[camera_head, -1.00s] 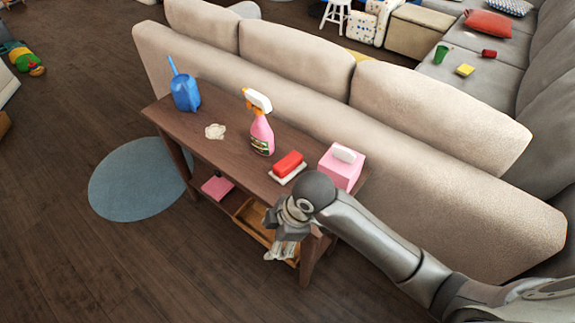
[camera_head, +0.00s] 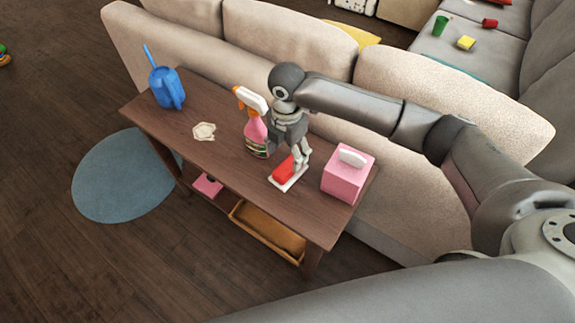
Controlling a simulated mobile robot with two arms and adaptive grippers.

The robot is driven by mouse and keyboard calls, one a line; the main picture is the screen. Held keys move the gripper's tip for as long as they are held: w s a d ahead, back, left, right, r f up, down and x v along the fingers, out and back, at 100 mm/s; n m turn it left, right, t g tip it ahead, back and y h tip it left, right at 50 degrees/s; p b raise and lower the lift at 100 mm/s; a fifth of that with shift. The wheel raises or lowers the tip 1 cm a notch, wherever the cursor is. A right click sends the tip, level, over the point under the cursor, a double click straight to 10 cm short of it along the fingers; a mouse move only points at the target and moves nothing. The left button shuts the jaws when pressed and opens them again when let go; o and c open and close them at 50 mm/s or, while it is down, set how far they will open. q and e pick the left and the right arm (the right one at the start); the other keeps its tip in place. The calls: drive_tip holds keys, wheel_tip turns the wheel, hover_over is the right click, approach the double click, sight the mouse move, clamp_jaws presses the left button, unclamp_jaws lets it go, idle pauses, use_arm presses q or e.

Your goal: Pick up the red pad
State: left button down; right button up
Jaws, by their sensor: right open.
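The red pad (camera_head: 284,172) lies on a small white tray (camera_head: 291,184) on the wooden console table. My right gripper (camera_head: 299,166) points down at the pad from above its far right end. Its fingers hide part of the pad, and I cannot tell whether they touch it. The gripper is open with nothing lifted in it. My left gripper is not in view.
A pink spray bottle (camera_head: 255,132) stands close to the left of the gripper. A pink tissue box (camera_head: 347,174) stands to the right. A white cloth (camera_head: 204,131) and a blue watering can (camera_head: 167,89) are farther left. The sofa (camera_head: 215,65) backs the table.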

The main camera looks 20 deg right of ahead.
sight(289, 165)
wheel_tip(289, 165, down, 2)
drive_tip(key=shift+w+f, duration=0.1)
drive_tip(key=shift+f, duration=0.25)
drive_tip(key=f, duration=0.4)
drive_tip(key=shift+w+d+f, duration=0.25)
drive_tip(key=shift+d+f, duration=0.05)
drive_tip(key=shift+f, duration=0.05)
drive_tip(key=shift+c, duration=1.7)
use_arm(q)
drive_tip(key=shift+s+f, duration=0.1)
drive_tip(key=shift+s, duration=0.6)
use_arm(e)
drive_tip(key=c, duration=0.7)
